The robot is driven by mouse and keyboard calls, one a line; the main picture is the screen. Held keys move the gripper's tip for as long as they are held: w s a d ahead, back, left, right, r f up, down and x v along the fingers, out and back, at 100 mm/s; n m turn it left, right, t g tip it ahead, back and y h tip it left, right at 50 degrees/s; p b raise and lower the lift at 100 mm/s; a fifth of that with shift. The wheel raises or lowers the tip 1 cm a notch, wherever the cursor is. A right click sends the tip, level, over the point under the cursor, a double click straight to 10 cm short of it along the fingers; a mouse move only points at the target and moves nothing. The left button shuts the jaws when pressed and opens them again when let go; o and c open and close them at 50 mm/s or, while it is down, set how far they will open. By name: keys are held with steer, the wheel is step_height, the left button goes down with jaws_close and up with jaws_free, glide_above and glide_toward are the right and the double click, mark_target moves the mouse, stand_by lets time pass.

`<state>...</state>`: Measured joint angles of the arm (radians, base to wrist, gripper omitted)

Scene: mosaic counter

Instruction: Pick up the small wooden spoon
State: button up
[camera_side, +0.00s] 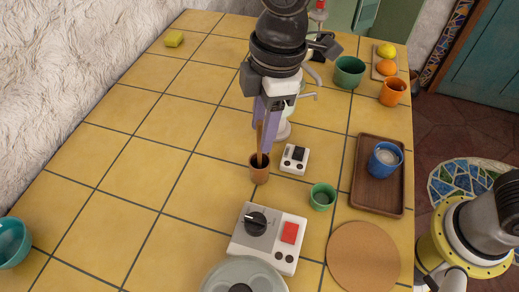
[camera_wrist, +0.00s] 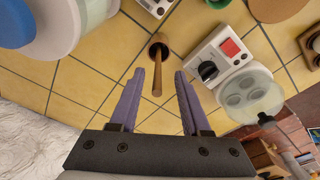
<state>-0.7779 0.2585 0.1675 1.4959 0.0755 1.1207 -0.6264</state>
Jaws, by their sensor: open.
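The small wooden spoon (camera_side: 259,137) stands upright, slightly tilted, in a small brown cup (camera_side: 260,174) on the yellow tiled counter. Its handle sticks up out of the cup. The spoon's handle (camera_wrist: 157,78) and the brown cup (camera_wrist: 160,44) also show in the wrist view. My gripper (camera_side: 267,143) is open, with its purple fingers pointing down beside the spoon handle in the side view. In the wrist view my gripper (camera_wrist: 157,75) has one finger on each side of the handle's line. I see no finger touching it. The spoon's lower end is hidden in the cup.
A white device with a black knob and red button (camera_side: 268,236) stands in front of the cup. A small white device (camera_side: 295,158) and a green cup (camera_side: 322,196) are to its right. A wooden tray (camera_side: 366,203) holds a blue mug (camera_side: 384,161). The counter's left side is mostly clear.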

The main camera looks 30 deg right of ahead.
mark_target(258, 148)
steer(key=shift+w+a+f, duration=0.1)
steer(key=shift+a+f, duration=0.1)
steer(key=shift+f, duration=1.3)
steer(key=shift+w+a+f, duration=0.1)
steer(key=shift+a+f, duration=0.05)
steer(key=shift+f, duration=1.35)
steer(key=shift+c, duration=0.2)
jaws_close()
